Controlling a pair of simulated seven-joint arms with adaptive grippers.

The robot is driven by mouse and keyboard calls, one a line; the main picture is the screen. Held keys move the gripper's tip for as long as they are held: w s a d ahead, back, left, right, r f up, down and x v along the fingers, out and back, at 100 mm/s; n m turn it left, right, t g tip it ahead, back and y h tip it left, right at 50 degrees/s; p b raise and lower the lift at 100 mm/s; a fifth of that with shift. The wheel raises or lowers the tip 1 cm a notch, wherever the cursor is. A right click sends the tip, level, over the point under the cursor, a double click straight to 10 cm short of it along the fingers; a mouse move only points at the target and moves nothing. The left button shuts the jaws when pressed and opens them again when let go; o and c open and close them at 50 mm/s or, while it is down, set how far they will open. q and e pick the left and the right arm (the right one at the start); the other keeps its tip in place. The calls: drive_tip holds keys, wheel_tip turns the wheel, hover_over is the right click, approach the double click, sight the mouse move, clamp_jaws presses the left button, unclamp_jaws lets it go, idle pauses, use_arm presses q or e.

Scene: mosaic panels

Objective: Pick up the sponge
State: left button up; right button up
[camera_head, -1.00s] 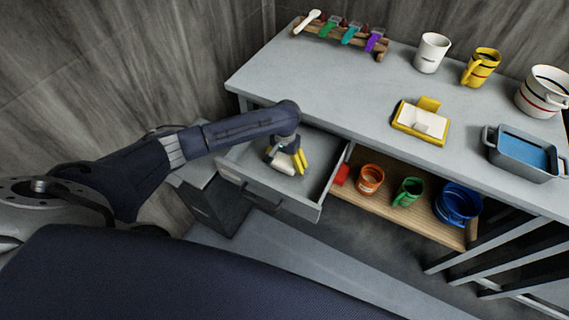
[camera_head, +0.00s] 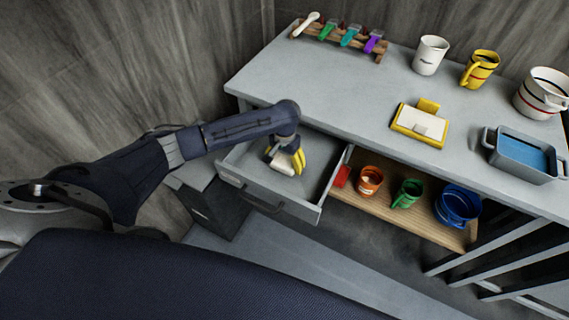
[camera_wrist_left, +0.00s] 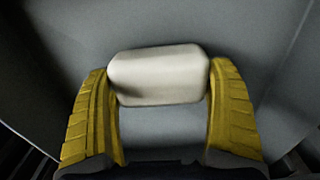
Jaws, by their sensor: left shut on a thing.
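A pale, off-white block that looks like the sponge (camera_wrist_left: 158,75) is between the yellow fingertips of my left gripper (camera_wrist_left: 160,88) in the left wrist view. Both fingers touch its ends, and the gripper is shut on it. In the head view the sponge (camera_head: 282,168) shows below my left gripper (camera_head: 287,160), inside the open grey drawer (camera_head: 238,176). I cannot tell whether it still touches the drawer floor. My right gripper is not in view.
The grey table (camera_head: 330,90) stands above and behind the drawer. A wooden shelf (camera_head: 385,207) right of the drawer holds a red block (camera_head: 342,176), an orange mug (camera_head: 370,181), a green mug (camera_head: 407,193) and a blue pot (camera_head: 458,204). The drawer walls surround my gripper.

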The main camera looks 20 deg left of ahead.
sight(285, 159)
use_arm(q)
wheel_tip(285, 159, up, 19)
idle(0.5)
drive_tip(key=shift+o, duration=1.3)
drive_tip(key=c, duration=0.4)
drive_tip(key=shift+c, duration=0.2)
